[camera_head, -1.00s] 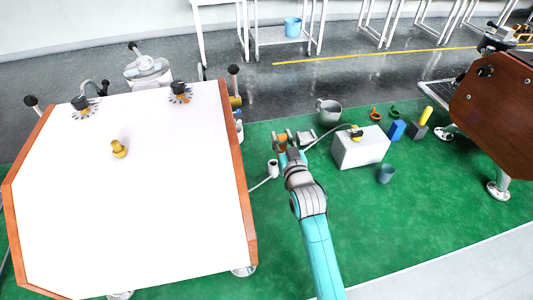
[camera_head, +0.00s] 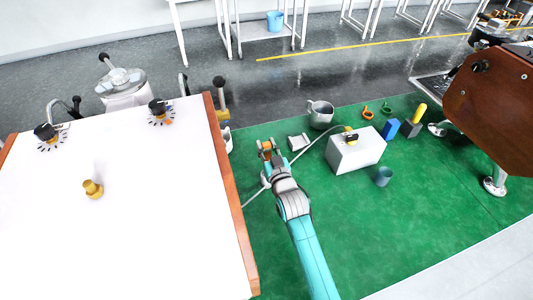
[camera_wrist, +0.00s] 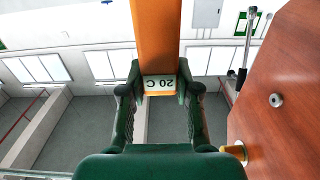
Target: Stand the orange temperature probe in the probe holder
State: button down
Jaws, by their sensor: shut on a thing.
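My gripper (camera_head: 266,150) is over the green mat, just right of the machine's wooden edge. In the wrist view my gripper (camera_wrist: 160,95) has its dark green fingers closed on the orange temperature probe (camera_wrist: 158,30). The probe's display reads "20 C" and lies between the fingers; its body extends past the top of that view, so its tip is hidden. In the head view only a small orange patch of the probe (camera_head: 265,145) shows at the fingers. I cannot tell for certain which thing is the probe holder.
A white-topped machine (camera_head: 130,230) with wooden sides fills the left. On the mat are a metal pitcher (camera_head: 320,117), a grey bracket (camera_head: 298,142), a white block (camera_head: 357,153), a thin cable (camera_head: 315,146), a blue-grey cup (camera_head: 384,177) and a blue block (camera_head: 390,130). Mat in front right is clear.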

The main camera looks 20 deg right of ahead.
aim_at(267, 155)
jog(key=shift+f, duration=1.65)
jog(key=c, duration=0.8)
grip_release()
jog(key=shift+c, duration=0.2)
jog(key=s, duration=1.2)
